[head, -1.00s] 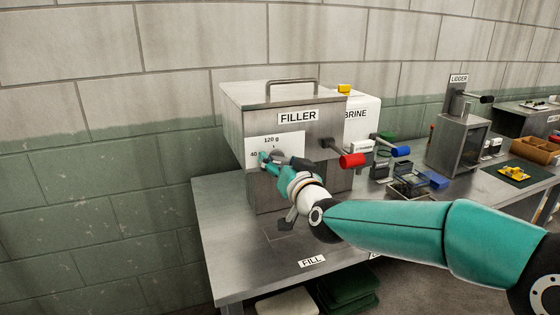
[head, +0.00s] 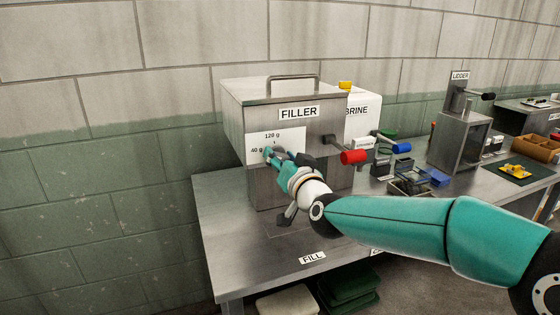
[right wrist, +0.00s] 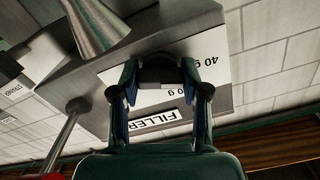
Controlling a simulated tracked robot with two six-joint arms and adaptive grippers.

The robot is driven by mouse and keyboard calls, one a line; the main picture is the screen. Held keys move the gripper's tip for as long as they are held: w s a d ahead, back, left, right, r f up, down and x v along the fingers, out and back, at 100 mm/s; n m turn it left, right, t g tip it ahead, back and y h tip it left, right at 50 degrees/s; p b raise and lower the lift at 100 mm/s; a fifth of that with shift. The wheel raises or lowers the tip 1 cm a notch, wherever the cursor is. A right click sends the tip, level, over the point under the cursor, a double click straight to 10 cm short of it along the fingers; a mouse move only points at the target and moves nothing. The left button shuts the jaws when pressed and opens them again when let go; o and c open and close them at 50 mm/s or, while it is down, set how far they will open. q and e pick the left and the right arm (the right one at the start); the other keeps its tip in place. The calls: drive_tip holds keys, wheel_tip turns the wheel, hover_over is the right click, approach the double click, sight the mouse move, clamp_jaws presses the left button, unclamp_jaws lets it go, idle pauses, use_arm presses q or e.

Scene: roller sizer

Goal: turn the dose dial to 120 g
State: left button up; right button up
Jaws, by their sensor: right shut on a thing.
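The filler (head: 300,135) is a steel box with a white scale plate (head: 293,134) on its front. The plate reads "120 g" at the top and "40 g" at the left. My right gripper (head: 273,153) is at the plate, shut on the dose dial, which it mostly hides in the head view. In the right wrist view the dark round dial (right wrist: 160,70) sits between the two fingers of my right gripper (right wrist: 158,92), in front of the plate. I cannot tell exactly where the dial points. My left gripper is not in view.
A red-knobbed lever (head: 353,157) sticks out of the filler just right of my gripper. The brine unit with a blue-knobbed lever (head: 401,149) and the lidder (head: 458,140) stand further right. The bench (head: 232,225) is clear at front left.

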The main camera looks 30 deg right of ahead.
drive_tip(key=shift+f+m+b, duration=0.25)
drive_tip(key=shift+m+b, duration=0.65)
drive_tip(key=shift+b, duration=0.05)
drive_tip(key=m+b, duration=0.2)
drive_tip(key=shift+m, duration=0.3)
drive_tip(key=m+b, duration=0.2)
drive_tip(key=m, duration=0.1)
drive_tip(key=shift+m, duration=0.3)
drive_tip(key=shift+m+b, duration=0.9)
drive_tip(key=shift+m, duration=0.9)
drive_tip(key=o, duration=1.1)
drive_tip(key=shift+d, duration=0.1)
drive_tip(key=shift+o, duration=0.2)
drive_tip(key=shift+r, duration=0.15)
drive_tip(key=shift+s, duration=0.1)
